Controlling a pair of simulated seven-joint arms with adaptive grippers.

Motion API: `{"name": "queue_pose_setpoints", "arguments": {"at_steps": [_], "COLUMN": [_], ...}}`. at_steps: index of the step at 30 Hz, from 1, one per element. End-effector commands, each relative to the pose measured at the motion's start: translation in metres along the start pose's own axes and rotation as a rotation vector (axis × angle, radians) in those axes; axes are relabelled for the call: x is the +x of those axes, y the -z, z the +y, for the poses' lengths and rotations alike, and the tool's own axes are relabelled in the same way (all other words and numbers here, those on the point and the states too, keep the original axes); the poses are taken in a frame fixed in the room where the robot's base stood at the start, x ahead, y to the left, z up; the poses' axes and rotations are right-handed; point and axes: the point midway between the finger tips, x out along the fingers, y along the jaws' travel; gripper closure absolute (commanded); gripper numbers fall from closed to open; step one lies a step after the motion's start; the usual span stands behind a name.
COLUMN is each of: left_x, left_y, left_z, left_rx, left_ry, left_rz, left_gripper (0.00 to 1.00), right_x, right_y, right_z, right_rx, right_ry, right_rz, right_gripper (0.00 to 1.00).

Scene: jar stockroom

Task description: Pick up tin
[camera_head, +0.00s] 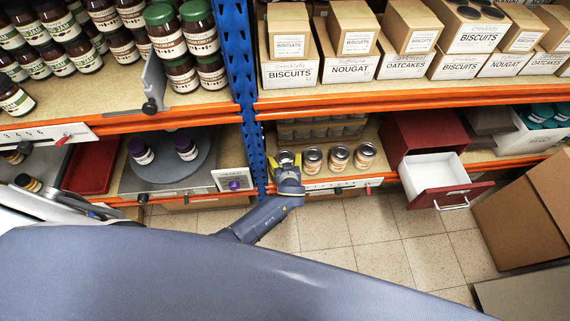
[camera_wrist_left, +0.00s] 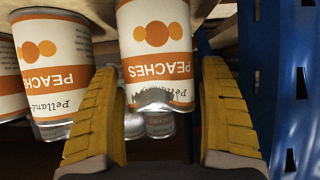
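A peaches tin (camera_wrist_left: 156,45) with a white and orange label is between the two yellow fingers of my left gripper (camera_wrist_left: 153,68) in the left wrist view, its lettering upside down. The fingers are open on either side of it, with narrow gaps at the fingertips. In the head view my left gripper (camera_head: 288,163) is at the shelf's left end and covers most of that tin. More similar tins stand in a row to its right, such as one (camera_head: 312,160) beside it and another (camera_head: 365,155) at the row's end. My right gripper is not in view.
A blue upright (camera_head: 241,70) stands just left of the tin. A red box with an open white drawer (camera_head: 433,176) is right of the row. The upper shelf with biscuit boxes (camera_head: 290,74) overhangs the tins. A cardboard box (camera_head: 525,215) stands at right.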

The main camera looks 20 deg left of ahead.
Motion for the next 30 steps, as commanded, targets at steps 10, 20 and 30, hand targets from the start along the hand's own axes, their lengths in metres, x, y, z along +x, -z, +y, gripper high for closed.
{"name": "queue_pose_setpoints", "arguments": {"at_steps": [10, 20, 30], "left_x": [0.000, 0.000, -0.009], "left_y": [0.000, 0.001, 0.015], "left_z": [0.000, 0.001, 0.002], "left_rx": [0.000, 0.000, -0.004], "left_ry": [0.000, 0.000, -0.001], "left_rz": [0.000, 0.002, 0.002], "left_gripper": [0.62, 0.84, 0.84], "right_x": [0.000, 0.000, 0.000], "right_y": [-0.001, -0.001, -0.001], "right_z": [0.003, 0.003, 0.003], "right_rx": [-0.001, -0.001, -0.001], "right_ry": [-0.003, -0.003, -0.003], "right_rz": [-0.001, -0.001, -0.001], "right_gripper": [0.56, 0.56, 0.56]}}
